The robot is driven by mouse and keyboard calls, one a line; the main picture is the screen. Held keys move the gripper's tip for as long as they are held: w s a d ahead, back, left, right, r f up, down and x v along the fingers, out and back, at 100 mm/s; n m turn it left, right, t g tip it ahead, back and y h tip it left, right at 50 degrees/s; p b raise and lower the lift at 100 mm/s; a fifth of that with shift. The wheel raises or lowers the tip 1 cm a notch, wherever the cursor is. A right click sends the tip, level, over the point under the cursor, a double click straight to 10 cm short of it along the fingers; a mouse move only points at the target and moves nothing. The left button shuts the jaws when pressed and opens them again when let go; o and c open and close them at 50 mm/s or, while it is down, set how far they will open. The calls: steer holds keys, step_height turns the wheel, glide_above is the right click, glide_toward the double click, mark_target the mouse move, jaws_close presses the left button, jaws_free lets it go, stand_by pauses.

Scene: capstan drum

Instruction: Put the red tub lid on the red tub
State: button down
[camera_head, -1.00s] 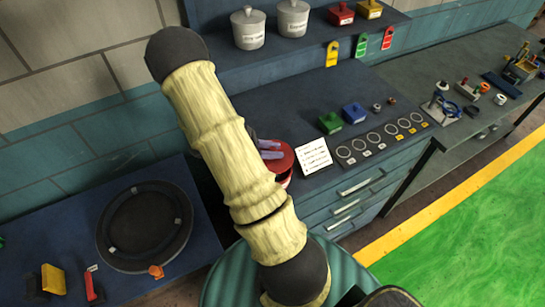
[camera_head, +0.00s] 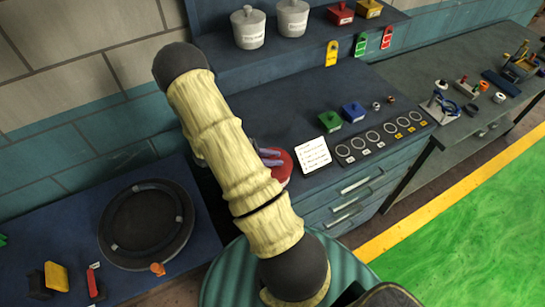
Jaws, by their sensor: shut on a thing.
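My gripper (camera_head: 269,156) is mostly hidden behind my own arm; its grey-purple fingers show at the arm's right side. They are shut on the red tub lid (camera_head: 283,165), a round red shape near the front edge of the blue bench. The arm covers the lid's left part. The red tub cannot be told apart from the lid here; if it is under the lid, it is hidden. I cannot tell whether the lid touches a tub.
A white card (camera_head: 313,154) stands just right of the lid. Grey lidded pots (camera_head: 248,27) and a red box (camera_head: 341,14) stand on the shelf. A black round tray (camera_head: 147,225) is at left.

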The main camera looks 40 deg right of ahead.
steer(key=shift+f, duration=0.25)
steer(key=c, duration=1.2)
jaws_free()
steer(key=shift+c, duration=0.2)
steer(key=shift+r, duration=0.1)
steer(key=shift+r+p, duration=0.45)
steer(key=shift+r, duration=0.1)
steer(key=b+v, duration=0.4)
steer(key=v, duration=0.7)
steer(key=shift+w+a+b, duration=0.25)
steer(key=shift+a+b, duration=0.05)
steer(key=shift+a, duration=0.05)
steer(key=shift+w, duration=0.1)
